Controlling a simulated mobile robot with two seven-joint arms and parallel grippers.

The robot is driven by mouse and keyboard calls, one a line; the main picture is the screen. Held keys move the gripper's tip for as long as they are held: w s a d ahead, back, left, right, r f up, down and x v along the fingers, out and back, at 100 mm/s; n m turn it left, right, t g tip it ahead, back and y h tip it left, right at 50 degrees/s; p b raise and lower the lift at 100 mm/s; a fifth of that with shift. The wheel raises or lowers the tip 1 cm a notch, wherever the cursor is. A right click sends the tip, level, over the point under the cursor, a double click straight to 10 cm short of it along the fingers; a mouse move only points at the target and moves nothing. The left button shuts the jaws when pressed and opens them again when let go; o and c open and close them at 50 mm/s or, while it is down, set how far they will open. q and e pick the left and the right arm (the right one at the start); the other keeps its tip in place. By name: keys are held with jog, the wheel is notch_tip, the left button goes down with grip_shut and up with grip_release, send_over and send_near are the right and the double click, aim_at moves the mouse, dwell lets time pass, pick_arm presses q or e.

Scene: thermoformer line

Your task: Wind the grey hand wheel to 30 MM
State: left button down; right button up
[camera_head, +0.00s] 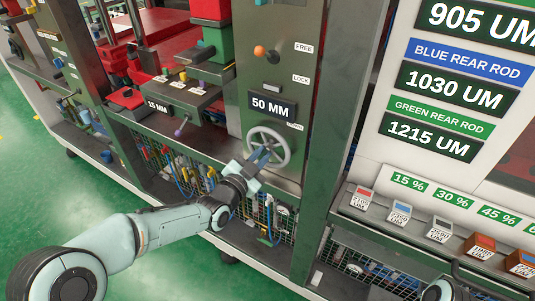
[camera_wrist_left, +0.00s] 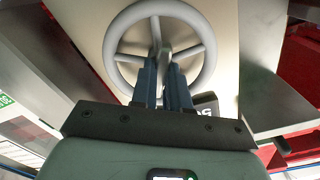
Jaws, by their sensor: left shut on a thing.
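The grey hand wheel (camera_head: 288,150) sits on the front of a grey-green column. A dark plate reading 50 MM (camera_head: 272,107) is just above it. My left gripper (camera_head: 262,156) reaches the wheel from below left and is shut on it. In the left wrist view the wheel's rim (camera_wrist_left: 211,48) and spokes show, with the two blue-grey fingers of my left gripper (camera_wrist_left: 163,70) crossing the lower rim toward the hub. The fingers hide the exact spot they grip. My right gripper does not show.
A shelf at right holds small labelled blocks (camera_head: 399,213). Wire-mesh bays lie below.

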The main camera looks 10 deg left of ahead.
pick_arm(q)
jog(key=shift+n, duration=0.7)
jog(key=shift+n+b, duration=0.4)
jog(key=shift+b, duration=0.05)
jog(key=shift+n+b, duration=0.3)
jog(key=shift+n, duration=0.7)
jog(key=shift+n, duration=0.4)
jog(key=shift+n+b, duration=0.4)
jog(key=shift+n, duration=0.6)
